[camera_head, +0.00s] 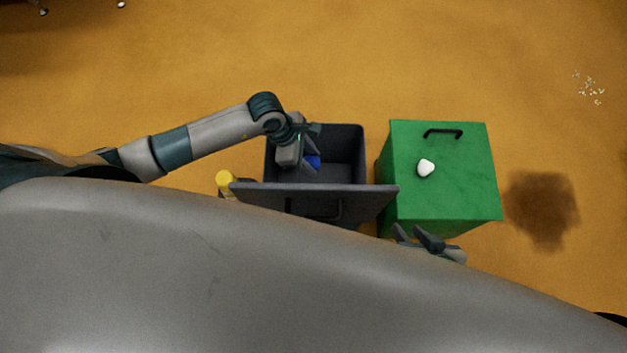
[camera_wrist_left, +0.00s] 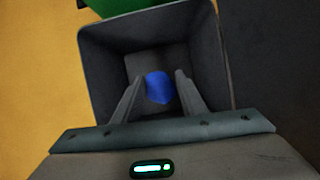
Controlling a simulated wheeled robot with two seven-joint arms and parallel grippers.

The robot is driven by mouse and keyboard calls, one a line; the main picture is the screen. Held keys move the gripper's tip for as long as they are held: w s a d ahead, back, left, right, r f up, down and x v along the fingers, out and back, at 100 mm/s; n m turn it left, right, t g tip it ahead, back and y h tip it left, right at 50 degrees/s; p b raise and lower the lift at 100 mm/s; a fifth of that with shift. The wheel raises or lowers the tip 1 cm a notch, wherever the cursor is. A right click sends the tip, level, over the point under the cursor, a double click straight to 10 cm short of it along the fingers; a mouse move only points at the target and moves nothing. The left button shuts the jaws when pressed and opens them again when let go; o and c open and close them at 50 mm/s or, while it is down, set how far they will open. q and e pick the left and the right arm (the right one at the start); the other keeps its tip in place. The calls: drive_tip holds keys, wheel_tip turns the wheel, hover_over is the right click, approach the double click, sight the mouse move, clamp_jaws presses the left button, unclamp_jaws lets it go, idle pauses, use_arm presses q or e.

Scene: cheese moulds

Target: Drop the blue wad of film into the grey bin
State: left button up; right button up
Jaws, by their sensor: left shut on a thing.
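The blue wad of film (camera_head: 313,162) is held between the fingers of my left gripper (camera_head: 312,168). In the left wrist view the blue wad (camera_wrist_left: 159,87) shows between the two fingertips, with the inside of the grey bin behind it. The grey bin (camera_head: 345,143) stands open in the middle of the head view. My left gripper is shut on the wad over the bin's opening. How high the wad is above the bin's floor I cannot tell. My right gripper (camera_head: 420,238) shows at the front edge of the green bin; its fingers look apart and hold nothing visible.
The grey bin's raised lid (camera_head: 315,199) stands along its near side. A green bin (camera_head: 400,143) with a closed lid, a black handle and a white lump (camera_head: 426,168) on top is to the right. A yellow object (camera_head: 226,178) is left of the grey bin. A dark stain (camera_head: 542,208) marks the floor.

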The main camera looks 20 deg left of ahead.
use_arm(q)
drive_tip(key=o, duration=1.1)
drive_tip(key=shift+r, duration=0.15)
drive_tip(key=p+v, duration=0.1)
drive_tip(key=v, duration=1.6)
use_arm(e)
drive_tip(key=shift+s+d+f+g+h, duration=0.2)
drive_tip(key=shift+s+d+g, duration=0.15)
drive_tip(key=shift+d, duration=0.15)
drive_tip(key=shift+s+d+f+g+h, duration=0.1)
drive_tip(key=shift+s+d+g+h, duration=0.15)
drive_tip(key=shift+d, duration=0.25)
drive_tip(key=shift+d, duration=0.1)
use_arm(q)
drive_tip(key=shift+a, duration=0.1)
